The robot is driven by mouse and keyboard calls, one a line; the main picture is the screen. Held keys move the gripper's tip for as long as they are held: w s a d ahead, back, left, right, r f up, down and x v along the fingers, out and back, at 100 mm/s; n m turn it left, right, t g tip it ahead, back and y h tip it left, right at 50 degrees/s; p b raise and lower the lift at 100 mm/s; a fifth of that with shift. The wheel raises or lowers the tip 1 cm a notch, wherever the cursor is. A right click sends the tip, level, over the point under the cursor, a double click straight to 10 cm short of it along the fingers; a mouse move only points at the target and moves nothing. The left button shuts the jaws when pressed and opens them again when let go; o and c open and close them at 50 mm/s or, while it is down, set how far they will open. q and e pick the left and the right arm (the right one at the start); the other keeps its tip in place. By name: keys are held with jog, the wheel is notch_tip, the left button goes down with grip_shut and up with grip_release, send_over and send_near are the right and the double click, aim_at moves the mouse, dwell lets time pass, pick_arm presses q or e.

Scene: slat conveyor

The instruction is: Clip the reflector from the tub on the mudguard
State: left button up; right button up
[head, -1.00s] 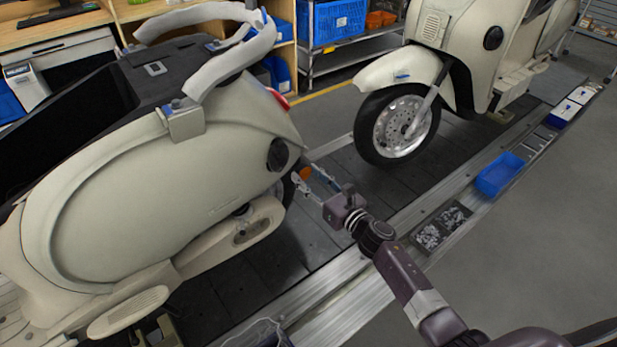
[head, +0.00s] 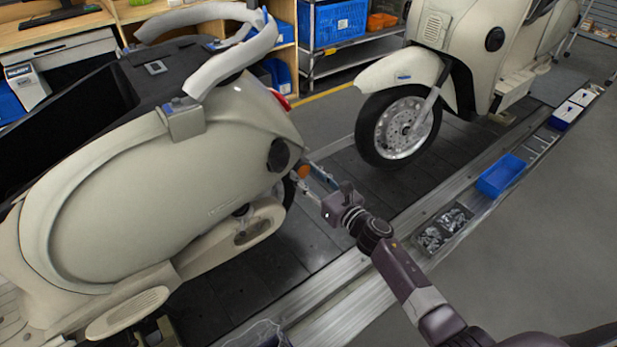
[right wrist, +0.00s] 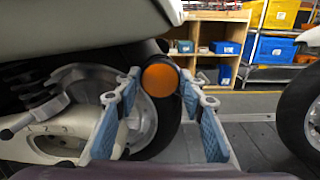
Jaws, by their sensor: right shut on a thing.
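The round orange reflector (right wrist: 160,80) is between the fingertips of my right gripper (right wrist: 160,88), which is shut on it. In the head view the reflector (head: 303,171) shows at the tips of my right gripper (head: 314,178), close behind the tail of the near cream scooter (head: 150,190). In the right wrist view the rear wheel (right wrist: 95,105) is just beyond. The dark mudguard is mostly hidden behind the reflector, and I cannot tell whether they touch. The blue tub (head: 502,175) lies on the rail to the right and looks empty. My left gripper is not in view.
A second cream scooter (head: 440,75) stands farther along the conveyor, its front wheel (head: 399,127) beyond my right gripper. Trays of small metal parts (head: 440,230) and white boxes (head: 575,105) lie along the rail. The dark slats (head: 330,215) between the scooters are clear.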

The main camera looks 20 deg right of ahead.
jog(key=shift+b+x, duration=0.4)
jog(key=shift+x, duration=0.5)
jog(key=shift+w, duration=0.15)
dwell(0.4)
